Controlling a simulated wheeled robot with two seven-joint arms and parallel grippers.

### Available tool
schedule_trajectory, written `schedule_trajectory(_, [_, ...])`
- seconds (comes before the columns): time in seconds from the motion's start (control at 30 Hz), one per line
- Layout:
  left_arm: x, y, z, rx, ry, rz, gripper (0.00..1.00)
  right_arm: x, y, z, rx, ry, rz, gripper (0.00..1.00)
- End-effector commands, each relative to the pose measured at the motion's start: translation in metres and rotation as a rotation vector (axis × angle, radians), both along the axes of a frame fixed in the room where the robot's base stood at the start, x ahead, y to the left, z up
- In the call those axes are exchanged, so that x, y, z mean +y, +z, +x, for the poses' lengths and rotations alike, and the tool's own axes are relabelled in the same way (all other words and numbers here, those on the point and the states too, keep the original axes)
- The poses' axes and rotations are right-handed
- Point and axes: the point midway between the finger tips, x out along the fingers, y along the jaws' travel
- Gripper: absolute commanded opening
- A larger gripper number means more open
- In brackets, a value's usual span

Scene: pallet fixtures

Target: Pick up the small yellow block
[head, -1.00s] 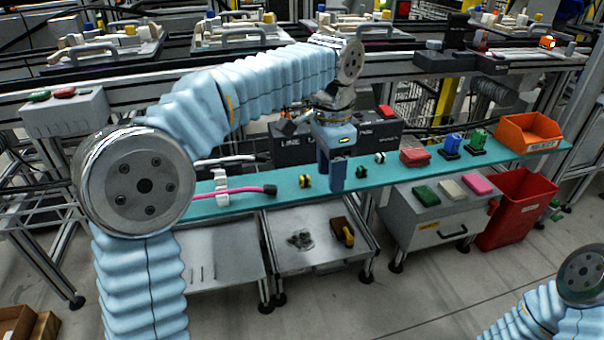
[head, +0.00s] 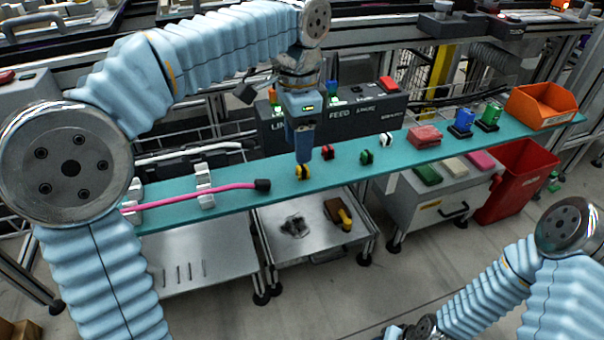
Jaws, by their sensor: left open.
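The small yellow block (head: 303,174), with a dark band around its middle, sits on the teal shelf (head: 235,187) near the shelf's centre. My left gripper (head: 303,158) points down directly over it and is open. The fingertips are at or just above the block's top and hide part of it; I cannot tell whether they touch it. My right arm shows at the lower right, but its gripper is not visible.
Small red (head: 327,152), green (head: 366,157) and white (head: 386,138) pieces stand to the right. A dark labelled control box (head: 350,118) stands behind. An orange bin (head: 541,105) is at the far right.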

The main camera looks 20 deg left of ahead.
Motion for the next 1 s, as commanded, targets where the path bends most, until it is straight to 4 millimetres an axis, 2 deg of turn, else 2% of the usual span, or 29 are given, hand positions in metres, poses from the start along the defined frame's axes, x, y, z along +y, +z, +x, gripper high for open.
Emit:
schedule_trajectory(0.17, [-0.001, -0.017, -0.002, 0.001, 0.001, 0.000, 0.50, -0.001, -0.006, 0.001, -0.002, -0.002, -0.002, 0.43])
schedule_trajectory(0.4, [-0.004, -0.053, -0.004, 0.000, 0.001, 0.000, 0.50, -0.004, -0.014, 0.002, -0.004, -0.007, -0.007, 0.43])
schedule_trajectory(0.7, [-0.004, -0.057, -0.004, -0.001, 0.001, -0.002, 0.48, -0.005, -0.014, 0.002, -0.004, -0.008, -0.007, 0.43])
schedule_trajectory(1.0, [-0.004, -0.057, -0.004, -0.001, 0.001, -0.001, 0.03, -0.005, -0.014, 0.002, -0.004, -0.008, -0.007, 0.43])
